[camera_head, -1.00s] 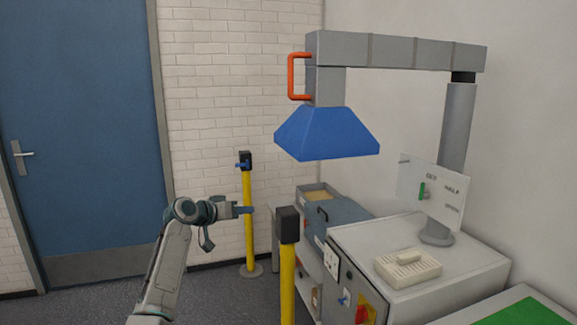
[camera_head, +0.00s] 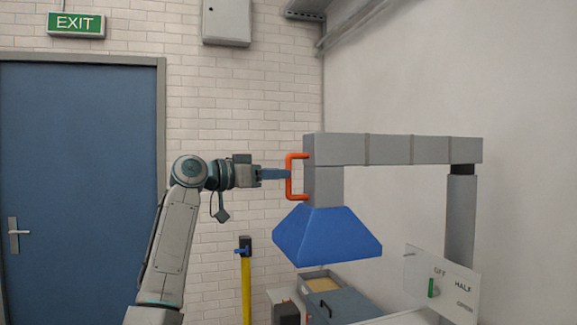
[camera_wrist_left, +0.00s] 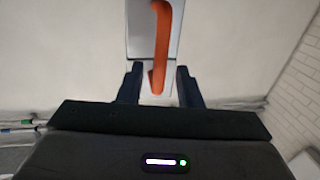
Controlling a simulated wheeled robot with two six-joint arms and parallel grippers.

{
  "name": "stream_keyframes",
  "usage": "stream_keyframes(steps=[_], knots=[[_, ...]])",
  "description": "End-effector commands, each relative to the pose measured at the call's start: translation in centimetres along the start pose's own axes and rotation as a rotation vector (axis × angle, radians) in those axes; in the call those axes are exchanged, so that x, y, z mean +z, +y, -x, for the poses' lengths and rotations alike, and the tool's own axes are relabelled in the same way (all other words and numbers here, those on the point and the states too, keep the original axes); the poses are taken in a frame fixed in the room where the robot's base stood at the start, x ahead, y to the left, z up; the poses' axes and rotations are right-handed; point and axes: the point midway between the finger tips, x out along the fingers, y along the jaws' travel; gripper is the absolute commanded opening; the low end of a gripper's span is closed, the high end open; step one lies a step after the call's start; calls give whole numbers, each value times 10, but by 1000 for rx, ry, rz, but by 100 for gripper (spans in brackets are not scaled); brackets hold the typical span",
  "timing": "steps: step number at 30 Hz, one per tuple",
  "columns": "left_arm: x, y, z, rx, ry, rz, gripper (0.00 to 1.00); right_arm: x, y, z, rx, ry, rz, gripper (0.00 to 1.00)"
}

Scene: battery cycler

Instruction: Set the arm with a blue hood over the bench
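The grey arm (camera_head: 400,150) with a blue hood (camera_head: 326,236) reaches left from a grey post (camera_head: 460,215). The hood hangs at its left end, above the bench area. An orange handle (camera_head: 291,177) is fixed to that end. My left gripper (camera_head: 286,174) is level with the handle and reaches it from the left. In the left wrist view the handle (camera_wrist_left: 161,45) lies between the two open fingers (camera_wrist_left: 159,88), with a gap on each side. My right gripper is out of view.
A white panel (camera_head: 415,275) marked OFF and HALF, with a green lever (camera_head: 431,288), stands at the post. A yellow post (camera_head: 246,290) stands below my left arm. A blue door (camera_head: 80,180) and brick wall are behind.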

Motion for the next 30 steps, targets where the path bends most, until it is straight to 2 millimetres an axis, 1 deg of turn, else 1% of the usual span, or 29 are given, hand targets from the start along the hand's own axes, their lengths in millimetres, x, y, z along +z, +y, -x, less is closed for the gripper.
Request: stream_keyframes(steps=[1, 3, 7, 11, 18, 19, 21, 23, 24, 30], knots=[[-4, 1, -10, 2, -2, 3, 32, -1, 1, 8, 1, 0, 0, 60], [-3, 0, -20, 1, -1, 2, 32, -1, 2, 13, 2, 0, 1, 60], [-2, 0, -33, 0, 0, 2, 32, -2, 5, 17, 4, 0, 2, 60], [0, 0, -38, -1, -1, 0, 32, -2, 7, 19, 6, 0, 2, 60], [1, 0, -39, -2, 0, 0, 32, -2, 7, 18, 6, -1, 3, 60], [1, 0, -39, -2, 0, 0, 28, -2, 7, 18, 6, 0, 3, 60], [1, 0, -39, -2, 0, 0, 14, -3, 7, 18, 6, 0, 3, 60], [1, 0, -39, -2, 0, 0, 3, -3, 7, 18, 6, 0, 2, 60], [1, 0, -39, -2, 0, 0, 0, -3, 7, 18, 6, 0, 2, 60], [0, 0, -38, -2, 0, 0, 0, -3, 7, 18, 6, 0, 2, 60]])
